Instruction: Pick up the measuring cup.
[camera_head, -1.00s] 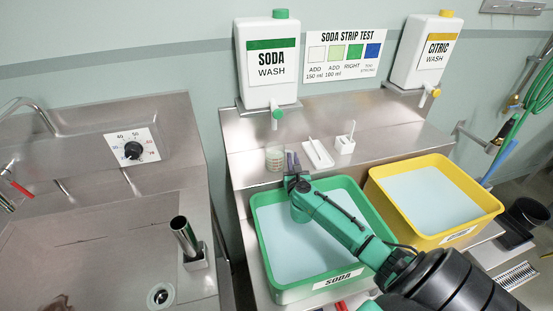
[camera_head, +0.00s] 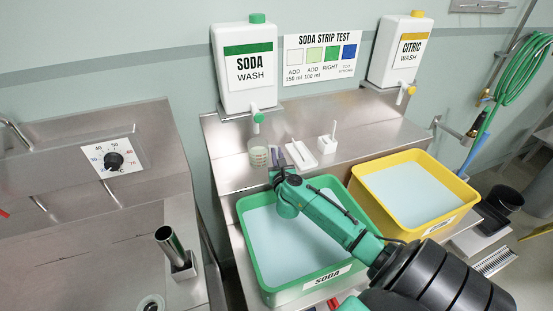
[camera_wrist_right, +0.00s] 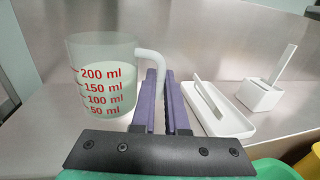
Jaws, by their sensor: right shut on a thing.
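The measuring cup (camera_head: 258,157) is a clear cup with red marks and pale liquid. It stands upright on the steel ledge behind the green soda tub. In the right wrist view the cup (camera_wrist_right: 103,85) is left of the fingers, and its white handle (camera_wrist_right: 150,56) runs in between them. My right gripper (camera_head: 275,156) reaches over the green tub to the cup's right side. Its purple fingers (camera_wrist_right: 164,88) are shut on the handle, whose lower part they hide. My left gripper is not in view.
A white tray (camera_head: 300,155) and a small white holder (camera_head: 327,144) stand right of the cup. The green tub (camera_head: 262,278) and yellow tub (camera_head: 430,228) hold pale liquid in front. The soda container (camera_head: 244,70) hangs above the cup, its tap close over the ledge.

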